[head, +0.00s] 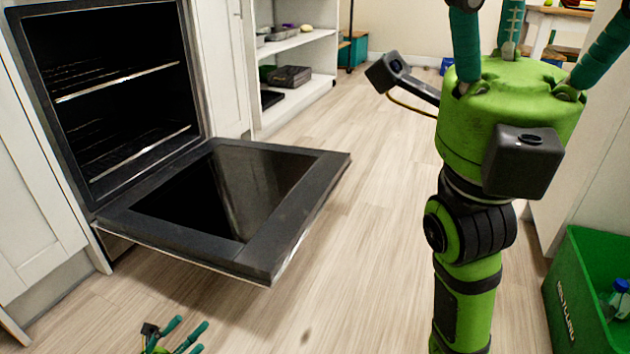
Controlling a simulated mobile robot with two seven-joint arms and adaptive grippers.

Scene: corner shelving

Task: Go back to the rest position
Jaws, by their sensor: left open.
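My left gripper (172,338) shows small at the bottom left edge, with its teal fingers spread apart. It is open, with nothing visible between the fingers, and its lower part is cut off by the frame. My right gripper (512,115) is large and close at the right, on an upright green arm. Its green palm faces up and its teal fingers run out of the top of the frame. Its fingertips are hidden, so I cannot tell whether it is open or holds anything.
An oven (105,85) stands at the left with its door (300,205) folded down over the floor. White shelving (300,45) stands behind. A green crate (570,300) with bottles is at the lower right. The wooden floor (385,190) between the door and my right arm is clear.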

